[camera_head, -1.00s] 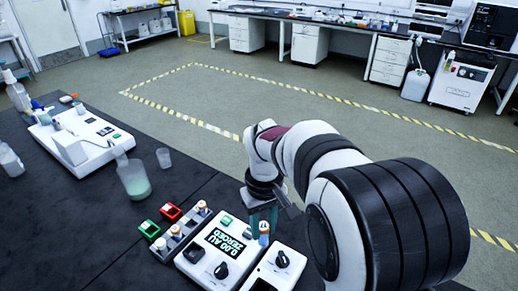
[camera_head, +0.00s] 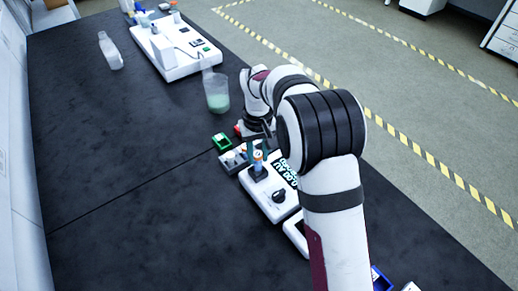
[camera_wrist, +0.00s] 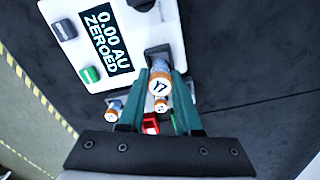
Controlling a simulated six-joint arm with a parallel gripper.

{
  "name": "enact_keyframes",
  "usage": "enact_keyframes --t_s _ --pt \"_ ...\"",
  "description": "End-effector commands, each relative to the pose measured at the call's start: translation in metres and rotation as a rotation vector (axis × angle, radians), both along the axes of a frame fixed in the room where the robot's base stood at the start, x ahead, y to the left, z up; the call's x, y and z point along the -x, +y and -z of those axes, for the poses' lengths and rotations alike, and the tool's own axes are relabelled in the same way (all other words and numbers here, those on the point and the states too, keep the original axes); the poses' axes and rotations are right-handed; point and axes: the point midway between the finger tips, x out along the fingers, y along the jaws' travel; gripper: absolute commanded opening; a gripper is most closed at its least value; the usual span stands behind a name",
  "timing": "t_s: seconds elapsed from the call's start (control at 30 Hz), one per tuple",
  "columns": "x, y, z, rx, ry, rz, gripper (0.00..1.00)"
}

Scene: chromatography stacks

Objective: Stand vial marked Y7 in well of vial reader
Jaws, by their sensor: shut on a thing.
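My gripper (camera_wrist: 157,82) is shut on an orange-capped vial (camera_wrist: 160,84) with a blue band. The mark on its cap is turned in the wrist view and looks like Y7. The white vial reader (camera_wrist: 135,35) shows "0.00 AU ZEROED". Its dark well (camera_wrist: 157,52) is right at the vial's lower end, partly hidden by the vial; I cannot tell how far in the vial sits. In the head view the vial (camera_head: 258,160) is roughly upright over the well's corner of the reader (camera_head: 282,208), between my gripper's teal fingers (camera_head: 259,154).
A grey rack (camera_head: 232,160) with other orange-capped vials (camera_wrist: 114,110) stands close beside the reader. A green box (camera_head: 221,142) and red box (camera_wrist: 150,124) are near it. A beaker of green liquid (camera_head: 217,95) and white instrument (camera_head: 178,55) stand beyond.

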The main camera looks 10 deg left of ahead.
Motion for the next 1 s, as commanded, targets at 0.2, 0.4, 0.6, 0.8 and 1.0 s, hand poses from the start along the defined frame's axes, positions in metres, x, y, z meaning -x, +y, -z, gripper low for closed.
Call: enact_keyframes --t_s 0.2,0.4,0.6,0.8,1.0 --pt "-0.0001 -0.0002 -0.0001 0.000 0.000 0.000 0.00" --pt "0.0002 -0.0005 0.0005 0.000 -0.001 0.000 0.00" --pt "0.0002 -0.0005 0.0013 0.000 -0.001 0.000 0.00" --pt "0.0001 -0.0006 0.0051 0.000 0.000 0.000 0.00" --pt "0.0002 -0.0005 0.0090 0.000 0.000 0.000 0.00"
